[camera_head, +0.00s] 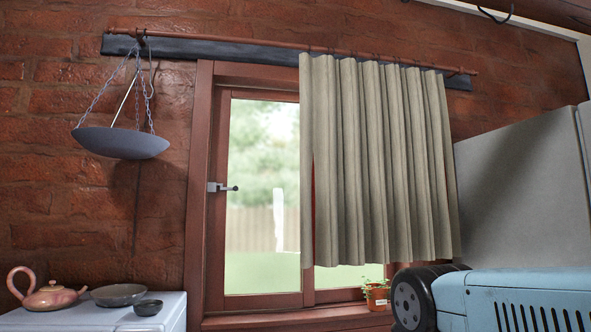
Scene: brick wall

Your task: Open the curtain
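A pleated beige-grey curtain (375,160) hangs from a reddish rod (250,42) and covers the right part of the window. Its left edge hangs near the middle of the window. The left window pane (262,190) is uncovered and shows greenery and a fence outside. The rod runs along a dark board on the brick wall, and its left part is bare apart from a hanging scale. My gripper is not in view, and nothing touches the curtain.
A hanging pan (120,142) on chains is at the left. Below it a white surface (160,312) holds a teapot (48,294) and bowls. A potted plant (377,295) stands on the sill. A blue machine (515,295) with a black wheel and a grey cabinet (525,190) fill the right.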

